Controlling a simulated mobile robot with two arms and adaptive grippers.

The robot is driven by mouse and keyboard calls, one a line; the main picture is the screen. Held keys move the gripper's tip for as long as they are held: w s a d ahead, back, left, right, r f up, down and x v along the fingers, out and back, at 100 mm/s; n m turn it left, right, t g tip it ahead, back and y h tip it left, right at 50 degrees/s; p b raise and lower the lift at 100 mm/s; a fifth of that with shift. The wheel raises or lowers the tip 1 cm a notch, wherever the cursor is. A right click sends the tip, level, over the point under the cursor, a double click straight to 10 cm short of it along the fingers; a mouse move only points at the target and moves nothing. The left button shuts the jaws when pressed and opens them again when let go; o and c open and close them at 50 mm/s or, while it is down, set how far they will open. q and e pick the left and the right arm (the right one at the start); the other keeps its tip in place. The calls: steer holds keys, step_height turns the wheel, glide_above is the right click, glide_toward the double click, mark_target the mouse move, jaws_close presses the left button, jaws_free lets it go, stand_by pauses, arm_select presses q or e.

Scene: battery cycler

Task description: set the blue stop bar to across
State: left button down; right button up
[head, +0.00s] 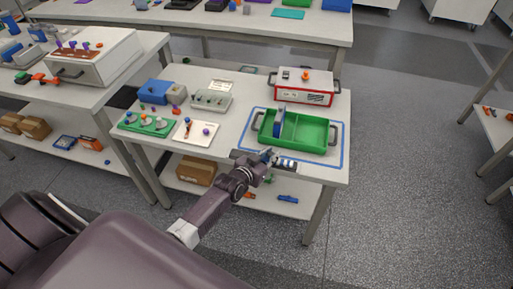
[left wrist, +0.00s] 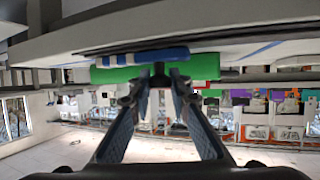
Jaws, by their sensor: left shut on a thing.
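My left gripper (head: 267,156) is at the front edge of the middle table, just in front of the green tray. In the left wrist view its fingers (left wrist: 160,84) close toward a small dark piece (left wrist: 158,72) in front of a blue-and-white striped bar (left wrist: 130,58). The striped bar also shows in the head view (head: 287,164), right of the fingertips; the gripper partly hides it. A blue upright piece (head: 279,122) stands in the green tray (head: 318,149). I cannot tell for sure which blue piece is the stop bar. My right gripper is out of view.
The green tray sits inside a blue outline on the table (head: 228,142). Behind it is a red-and-white box (head: 303,97). A green board (head: 147,124), a white board (head: 195,132) and a grey block (head: 212,99) are to the left.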

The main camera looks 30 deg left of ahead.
arm_select(q)
steer(key=shift+w+d, duration=0.15)
steer(key=shift+d, duration=0.6)
steer(key=c, duration=1.8)
jaws_free()
steer(key=shift+d, duration=0.15)
steer(key=shift+o, duration=0.2)
steer(key=shift+s+r, duration=0.1)
steer(key=shift+s, duration=0.25)
steer(key=v, duration=1.1)
steer(key=shift+s, duration=0.1)
